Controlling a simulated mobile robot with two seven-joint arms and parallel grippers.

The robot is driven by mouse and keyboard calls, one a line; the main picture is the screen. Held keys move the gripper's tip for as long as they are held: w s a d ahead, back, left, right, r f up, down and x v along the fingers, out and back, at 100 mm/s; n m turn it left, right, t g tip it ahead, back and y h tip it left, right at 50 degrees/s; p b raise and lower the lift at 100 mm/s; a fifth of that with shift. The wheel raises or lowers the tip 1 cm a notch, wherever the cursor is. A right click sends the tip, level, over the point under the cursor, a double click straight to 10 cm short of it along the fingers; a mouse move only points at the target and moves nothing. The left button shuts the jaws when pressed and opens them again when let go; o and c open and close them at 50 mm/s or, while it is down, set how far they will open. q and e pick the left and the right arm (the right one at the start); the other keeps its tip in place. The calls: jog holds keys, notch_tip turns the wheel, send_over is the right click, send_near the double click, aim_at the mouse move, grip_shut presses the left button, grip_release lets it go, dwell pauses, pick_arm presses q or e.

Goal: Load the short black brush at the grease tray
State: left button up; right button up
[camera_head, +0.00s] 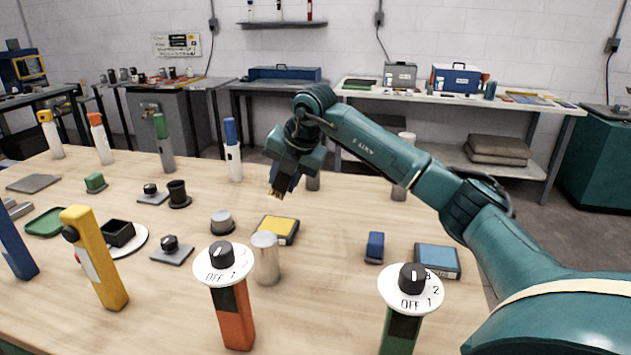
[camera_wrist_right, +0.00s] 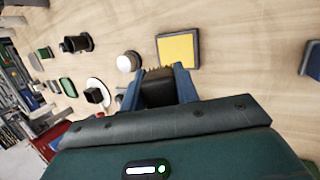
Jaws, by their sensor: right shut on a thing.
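My right gripper (camera_head: 283,181) is shut on a short black brush (camera_wrist_right: 158,92), held above the table with its brown bristle tips (camera_head: 277,192) pointing down. In the wrist view the brush sits between the blue fingers of the gripper (camera_wrist_right: 159,88). No tray is labelled as the grease tray. My left gripper is not in view.
A yellow pad in a dark case (camera_head: 278,230) lies below and near the brush. A metal cylinder (camera_head: 265,258), a yellow post (camera_head: 94,258) and two dial posts, orange (camera_head: 232,315) and green (camera_head: 400,332), stand in front. Bare tabletop lies around (camera_head: 330,230).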

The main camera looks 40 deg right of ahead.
jog(key=shift+w+a+f, duration=0.2)
jog(key=shift+w+f, duration=0.15)
jog(key=shift+w, duration=0.1)
jog(key=shift+w+d+f+m+t+y, duration=0.25)
jog(key=shift+w+f+m+t+y, duration=0.15)
jog(key=shift+f+m+t, duration=0.15)
jog(key=shift+d+f+t+b, duration=0.15)
jog(key=shift+f+b, duration=0.1)
jog(key=shift+f, duration=0.25)
jog(key=shift+d+f+t+b, duration=0.1)
jog(key=shift+f+b, duration=0.1)
jog(key=shift+f, duration=0.3)
notch_tip(320, 180, down, 2)
jog(key=shift+w+b, duration=0.1)
jog(key=shift+b, duration=0.75)
jog(key=shift+f+b, duration=0.6)
jog(key=shift+f, duration=0.4)
jog(key=shift+f+b, duration=0.2)
jog(key=shift+b, duration=0.25)
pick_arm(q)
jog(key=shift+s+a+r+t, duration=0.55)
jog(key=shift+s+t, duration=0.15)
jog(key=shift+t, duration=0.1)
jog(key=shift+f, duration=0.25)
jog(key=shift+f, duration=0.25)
pick_arm(e)
jog(key=shift+f, duration=0.6)
